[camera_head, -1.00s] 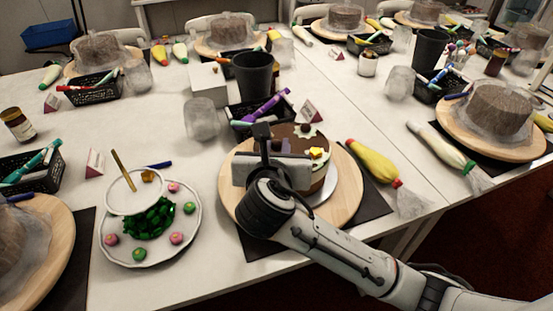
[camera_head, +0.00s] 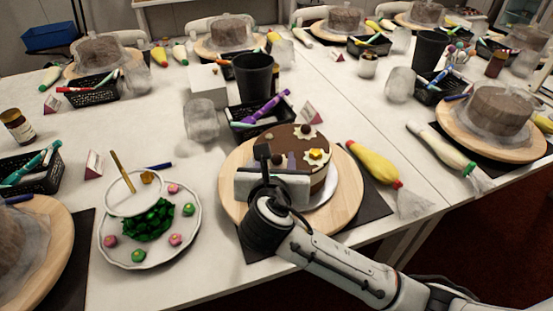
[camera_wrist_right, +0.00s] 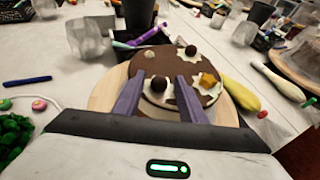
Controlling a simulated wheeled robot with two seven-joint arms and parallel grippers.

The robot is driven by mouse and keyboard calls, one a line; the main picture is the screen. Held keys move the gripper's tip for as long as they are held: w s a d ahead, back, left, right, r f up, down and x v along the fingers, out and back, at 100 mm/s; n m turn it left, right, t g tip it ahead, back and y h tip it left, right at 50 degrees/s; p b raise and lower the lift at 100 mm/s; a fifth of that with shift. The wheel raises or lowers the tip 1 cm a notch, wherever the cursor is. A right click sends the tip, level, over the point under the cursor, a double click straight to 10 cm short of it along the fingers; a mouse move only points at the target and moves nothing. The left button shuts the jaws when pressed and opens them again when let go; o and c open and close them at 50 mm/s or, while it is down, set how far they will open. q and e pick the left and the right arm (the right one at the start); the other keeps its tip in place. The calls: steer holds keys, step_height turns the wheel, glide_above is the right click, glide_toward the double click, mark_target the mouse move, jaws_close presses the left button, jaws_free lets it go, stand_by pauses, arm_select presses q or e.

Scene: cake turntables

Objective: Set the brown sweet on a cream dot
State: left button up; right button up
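The brown cake (camera_head: 299,146) stands on a wooden turntable (camera_head: 345,205) and carries several white cream dots. In the right wrist view a brown sweet (camera_wrist_right: 159,84) rests on the near cream dot (camera_wrist_right: 153,98). My right gripper (camera_wrist_right: 160,88) is open, with its purple fingers on either side of this sweet and a visible gap on each side. In the head view my right gripper (camera_head: 276,160) is over the cake's near left part. Another brown sweet (camera_wrist_right: 190,50) sits on the far cream dot, and a yellow sweet (camera_wrist_right: 207,80) on the right one. My left gripper is out of view.
A plate (camera_head: 188,241) with pink and green sweets and green leaves stands left of the turntable. A black pen basket (camera_head: 239,118), a frosted glass (camera_head: 201,120) and a black cup (camera_head: 253,75) stand behind. A yellow piping bag (camera_head: 375,165) lies to the right.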

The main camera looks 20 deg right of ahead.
steer(key=shift+r, duration=0.15)
steer(key=p+v, duration=0.1)
steer(key=v, duration=1.1)
steer(key=shift+d, duration=0.1)
